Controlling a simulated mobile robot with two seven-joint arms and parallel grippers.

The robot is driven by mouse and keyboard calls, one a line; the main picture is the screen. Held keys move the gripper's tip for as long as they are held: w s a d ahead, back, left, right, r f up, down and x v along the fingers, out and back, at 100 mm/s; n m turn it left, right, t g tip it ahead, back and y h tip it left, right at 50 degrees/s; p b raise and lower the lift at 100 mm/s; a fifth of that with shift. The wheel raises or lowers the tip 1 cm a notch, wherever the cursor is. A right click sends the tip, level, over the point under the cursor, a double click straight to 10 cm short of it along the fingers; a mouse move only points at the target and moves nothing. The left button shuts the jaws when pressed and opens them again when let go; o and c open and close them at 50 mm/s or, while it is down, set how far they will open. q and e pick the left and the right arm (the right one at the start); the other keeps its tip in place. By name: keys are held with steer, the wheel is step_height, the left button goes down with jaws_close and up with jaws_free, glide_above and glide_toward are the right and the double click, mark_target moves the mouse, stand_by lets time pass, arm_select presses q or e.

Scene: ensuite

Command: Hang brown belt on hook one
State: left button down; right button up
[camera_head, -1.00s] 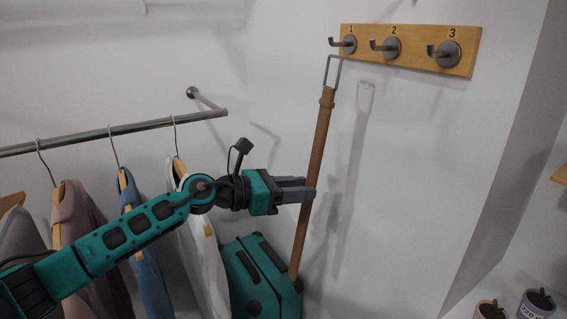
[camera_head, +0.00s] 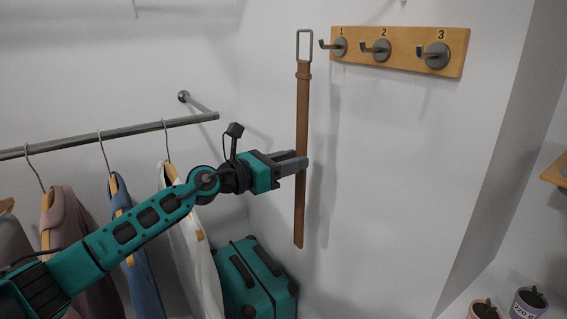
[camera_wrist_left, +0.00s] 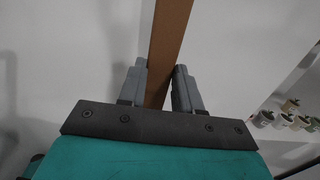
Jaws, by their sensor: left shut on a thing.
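My left gripper (camera_head: 296,163) is shut on the brown belt (camera_head: 303,110) around its middle. The belt hangs nearly upright, with its square metal buckle (camera_head: 304,46) at the top. The buckle is just left of hook one (camera_head: 336,45), at about the same height in the picture. They look apart, but I cannot tell the depth between them. In the left wrist view the belt (camera_wrist_left: 168,40) runs up between the two fingers (camera_wrist_left: 160,88). My right gripper is out of view.
Hook two (camera_head: 378,49) and hook three (camera_head: 435,55) sit on the same wooden board (camera_head: 400,40). A clothes rail (camera_head: 110,135) with several garments is at the left. A teal suitcase (camera_head: 250,285) stands below. Small potted plants (camera_head: 528,302) are at the lower right.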

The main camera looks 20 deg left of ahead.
arm_select(q)
steer(key=w+d+f+b, duration=0.2)
steer(key=w+d+b, duration=0.1)
steer(key=w+d, duration=0.1)
steer(key=shift+w, duration=0.45)
stand_by(0.5)
stand_by(0.6)
steer(key=c, duration=0.7)
jaws_free()
steer(key=shift+f, duration=0.1)
